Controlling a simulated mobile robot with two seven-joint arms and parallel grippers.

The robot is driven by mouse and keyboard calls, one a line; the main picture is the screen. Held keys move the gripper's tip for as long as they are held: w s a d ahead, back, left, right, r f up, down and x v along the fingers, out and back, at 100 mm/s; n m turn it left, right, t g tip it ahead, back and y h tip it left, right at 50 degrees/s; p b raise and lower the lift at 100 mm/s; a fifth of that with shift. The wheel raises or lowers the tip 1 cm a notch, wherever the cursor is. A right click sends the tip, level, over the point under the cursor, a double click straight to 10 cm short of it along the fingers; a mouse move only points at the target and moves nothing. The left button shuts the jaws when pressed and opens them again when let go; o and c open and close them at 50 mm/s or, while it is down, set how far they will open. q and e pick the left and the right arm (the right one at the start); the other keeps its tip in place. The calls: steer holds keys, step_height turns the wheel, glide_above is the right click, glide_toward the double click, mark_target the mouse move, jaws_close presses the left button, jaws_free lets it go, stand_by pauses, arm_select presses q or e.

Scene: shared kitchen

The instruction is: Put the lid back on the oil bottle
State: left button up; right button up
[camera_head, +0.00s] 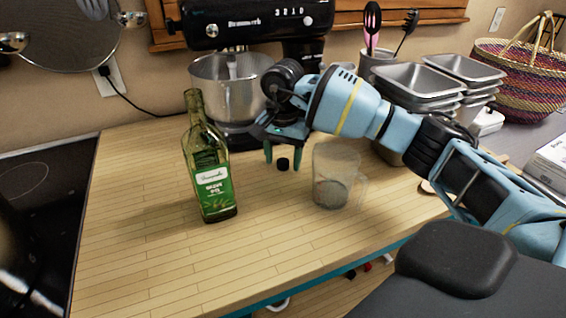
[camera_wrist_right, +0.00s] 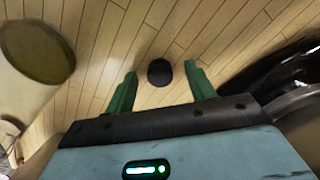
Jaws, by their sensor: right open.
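A green glass oil bottle (camera_head: 209,165) stands upright on the wooden counter, left of my right gripper. Its mouth shows no lid. The small black lid (camera_head: 283,164) shows between and just past the fingertips of my right gripper (camera_head: 282,160). In the right wrist view the lid (camera_wrist_right: 160,72) appears between the two green fingers of the gripper (camera_wrist_right: 160,82), with a gap on both sides. The right gripper is open and points down. I cannot tell the exact height of the fingertips over the counter. My left gripper is not in view.
A clear measuring jug (camera_head: 335,178) stands close right of the gripper. A stand mixer with a steel bowl (camera_head: 226,85) is behind. Metal trays (camera_head: 422,82) are stacked at the back right. A dark stovetop (camera_head: 40,215) is at left. The front counter is clear.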

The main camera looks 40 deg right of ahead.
mark_target(283, 161)
steer(key=c, duration=1)
steer(key=shift+r, duration=0.1)
steer(key=shift+c, duration=0.2)
steer(key=shift+r, duration=0.2)
step_height(283, 161, up, 3)
steer(key=shift+r, duration=0.1)
steer(key=s+a, duration=0.3)
steer(key=s, duration=0.1)
steer(key=s+a+b, duration=0.1)
steer(key=s+a, duration=0.2)
steer(key=a, duration=0.1)
steer(key=s+a+r, duration=0.1)
steer(key=s+a, duration=0.3)
steer(key=shift+s+r, duration=0.1)
steer(key=shift+s, duration=0.2)
